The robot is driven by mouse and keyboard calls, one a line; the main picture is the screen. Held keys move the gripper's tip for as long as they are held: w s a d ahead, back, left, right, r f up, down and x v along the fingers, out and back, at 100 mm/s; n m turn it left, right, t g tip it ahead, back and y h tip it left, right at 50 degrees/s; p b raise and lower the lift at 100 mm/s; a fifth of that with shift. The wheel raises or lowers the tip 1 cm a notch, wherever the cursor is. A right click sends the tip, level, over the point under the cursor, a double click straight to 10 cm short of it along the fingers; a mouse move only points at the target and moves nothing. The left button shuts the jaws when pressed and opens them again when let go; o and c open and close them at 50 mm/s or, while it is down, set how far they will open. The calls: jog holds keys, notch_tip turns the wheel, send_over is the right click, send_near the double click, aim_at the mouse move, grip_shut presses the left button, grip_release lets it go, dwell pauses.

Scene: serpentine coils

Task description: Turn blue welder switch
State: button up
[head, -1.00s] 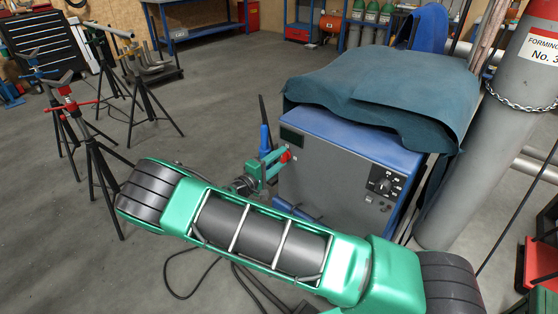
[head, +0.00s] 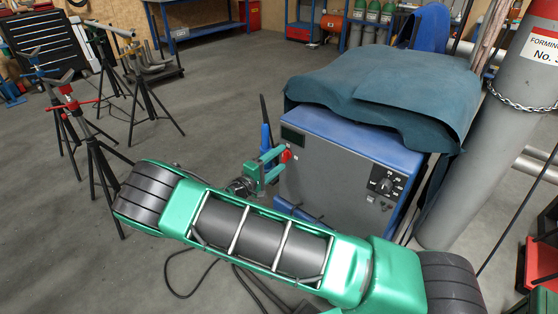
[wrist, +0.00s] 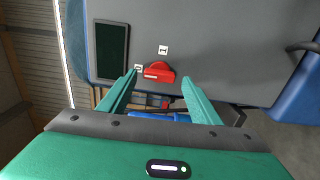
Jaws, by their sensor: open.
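The blue welder (head: 350,165) stands on the floor with a grey front panel and a blue top. Its red switch (wrist: 159,72) sits on the grey panel in the wrist view, between labels reading 0 and 1. The switch also shows small in the head view (head: 286,156), at the panel's left side. My gripper (wrist: 158,82) is open, with green fingers on either side of the switch and their tips near the panel. In the head view my gripper (head: 270,165) is small and partly hidden by its own wrist. I cannot tell whether either finger touches the switch.
A dark display (wrist: 113,52) is left of the switch. A teal cover (head: 385,90) drapes the welder's top. A grey gas cylinder (head: 480,150) with a chain stands at right. Black tripod stands (head: 95,155) are at left; open floor (head: 225,90) lies between.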

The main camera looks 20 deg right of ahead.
jog(key=v, duration=0.9)
jog(key=shift+s+a, duration=0.15)
jog(key=shift+a, duration=0.2)
